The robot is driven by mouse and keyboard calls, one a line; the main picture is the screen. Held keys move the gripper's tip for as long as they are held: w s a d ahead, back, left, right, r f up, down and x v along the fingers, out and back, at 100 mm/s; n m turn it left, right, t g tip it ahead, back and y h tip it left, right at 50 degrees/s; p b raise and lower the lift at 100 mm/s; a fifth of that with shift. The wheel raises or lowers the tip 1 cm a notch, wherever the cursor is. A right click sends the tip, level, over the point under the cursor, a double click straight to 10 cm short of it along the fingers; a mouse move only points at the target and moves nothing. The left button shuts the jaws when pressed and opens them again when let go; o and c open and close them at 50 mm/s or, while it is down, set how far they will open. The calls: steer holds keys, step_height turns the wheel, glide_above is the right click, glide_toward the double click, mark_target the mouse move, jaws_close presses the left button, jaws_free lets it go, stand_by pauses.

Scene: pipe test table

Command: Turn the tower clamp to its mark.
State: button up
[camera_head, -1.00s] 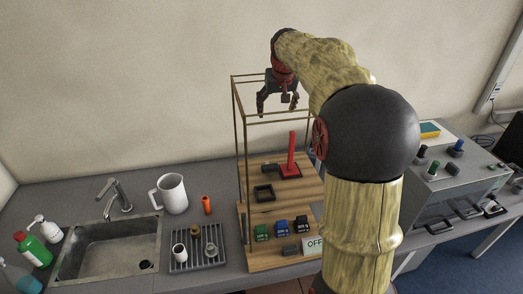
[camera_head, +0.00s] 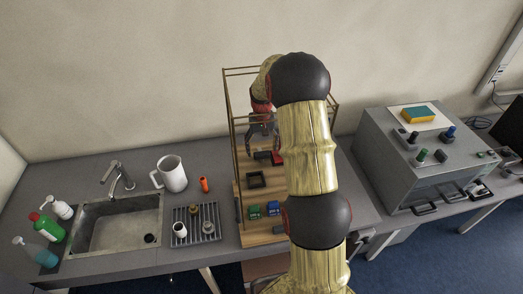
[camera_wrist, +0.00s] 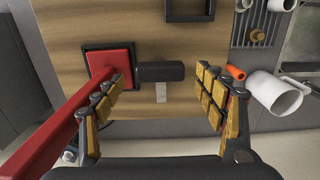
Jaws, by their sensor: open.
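The tower clamp has a red post (camera_wrist: 62,125) on a red square base (camera_wrist: 108,65) with a black rim. A black handle (camera_wrist: 160,72) reaches right from the base in the wrist view. A pale grey mark (camera_wrist: 161,93) lies on the wooden board just beside the handle. My gripper (camera_wrist: 160,77) is open and empty, its fingers to either side of the handle in the picture; the exact height gap is unclear. In the head view my gripper (camera_head: 262,139) is inside the frame above the handle (camera_head: 263,156); my arm hides most of the post.
A thin tall frame (camera_head: 229,115) surrounds the board (camera_head: 240,207). A black square holder (camera_head: 256,179) and coloured blocks (camera_head: 254,212) sit on the board. A sink (camera_head: 120,225), rack (camera_head: 195,222), white jug (camera_head: 172,174) and orange cylinder (camera_head: 204,185) stand left; a grey machine (camera_head: 390,150) stands right.

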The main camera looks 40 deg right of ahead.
mark_target(261, 153)
steer(key=shift+f+p, duration=0.3)
steer(key=shift+f, duration=1.15)
steer(key=shift+c, duration=0.7)
steer(key=c, duration=1)
